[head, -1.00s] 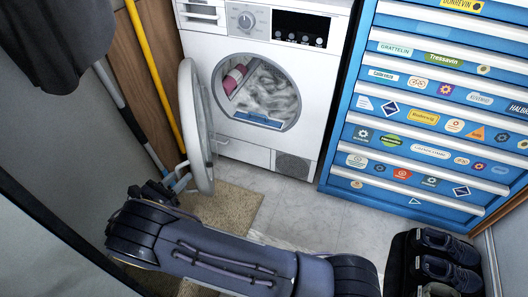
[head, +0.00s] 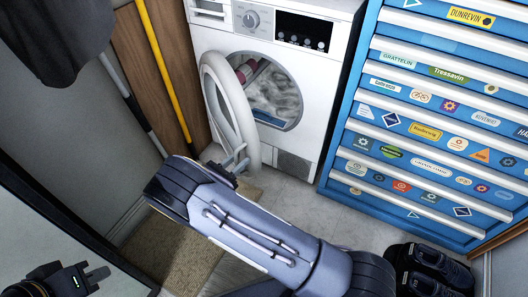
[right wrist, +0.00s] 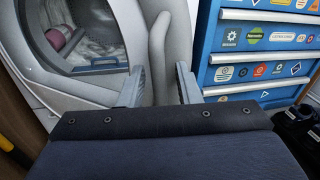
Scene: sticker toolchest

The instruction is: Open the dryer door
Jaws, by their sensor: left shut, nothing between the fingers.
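The white dryer (head: 300,90) stands at the back with its round door (head: 248,115) partly open. The door juts out from the left of the opening and overlaps its left side. My right gripper (head: 238,158) is at the door's lower free edge. In the right wrist view, the right gripper (right wrist: 161,84) is open, its fingers apart on either side of the pale door rim (right wrist: 157,55). I cannot tell whether a finger touches it. My left gripper (head: 102,277) is shut and empty at the lower left, far from the door.
A blue drawer chest (head: 425,165) covered in stickers stands right of the dryer. Dark shoes (head: 435,268) sit at the lower right. A yellow pole (head: 165,75) leans left of the dryer, beside dark hanging cloth (head: 65,40). A beige mat (head: 185,235) lies on the floor.

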